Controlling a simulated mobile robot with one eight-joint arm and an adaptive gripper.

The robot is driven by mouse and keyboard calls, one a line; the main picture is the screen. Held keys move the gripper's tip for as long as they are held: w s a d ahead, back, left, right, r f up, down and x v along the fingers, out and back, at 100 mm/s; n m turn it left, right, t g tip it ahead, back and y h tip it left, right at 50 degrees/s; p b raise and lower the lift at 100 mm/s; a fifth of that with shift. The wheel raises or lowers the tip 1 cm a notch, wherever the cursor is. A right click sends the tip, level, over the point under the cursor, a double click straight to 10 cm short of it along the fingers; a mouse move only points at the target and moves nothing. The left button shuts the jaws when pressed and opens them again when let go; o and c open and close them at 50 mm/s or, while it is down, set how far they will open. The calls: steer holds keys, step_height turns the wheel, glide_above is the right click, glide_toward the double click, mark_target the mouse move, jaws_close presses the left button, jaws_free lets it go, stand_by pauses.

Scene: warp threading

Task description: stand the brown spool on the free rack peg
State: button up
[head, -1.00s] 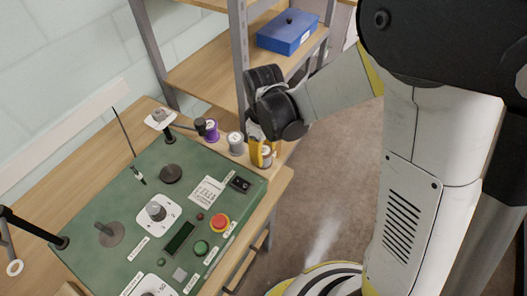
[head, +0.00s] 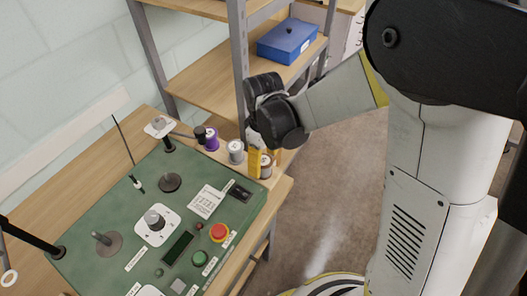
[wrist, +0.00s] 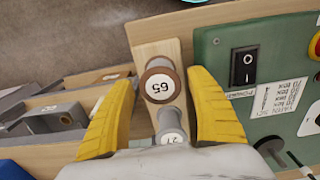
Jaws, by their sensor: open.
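The brown spool (head: 265,167) stands at the near end of a row of spools on the wooden bench edge. In the wrist view its brown rim and round label reading 65 (wrist: 159,84) face the camera. My gripper (head: 266,160) is open above it, with one yellow finger on each side. In the wrist view my gripper (wrist: 160,82) shows gaps between the spool and both fingers. A grey spool (head: 236,152) stands beside it; it also shows in the wrist view (wrist: 172,126), partly hidden by my gripper. I cannot make out which peg is the free rack peg.
A purple spool (head: 211,139) and a black spool (head: 199,134) stand farther along the row. A green control panel (head: 140,215) with discs, knobs and a red button lies to the left. A shelf with a blue box (head: 288,40) stands behind. Floor lies right of the bench.

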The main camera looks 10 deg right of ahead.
step_height(320, 180, up, 11)
steer(key=s+d+r+m+t+b, duration=0.1)
steer(key=s+d+r+m+t, duration=0.1)
steer(key=s+d+m, duration=0.3)
steer(key=s+d+r+m+t, duration=0.2)
steer(key=s+d+m+t, duration=0.3)
steer(key=d, duration=0.3)
steer(key=shift+s+d+b, duration=0.25)
steer(key=shift+s+b, duration=0.15)
steer(key=shift+s, duration=0.05)
stand_by(0.4)
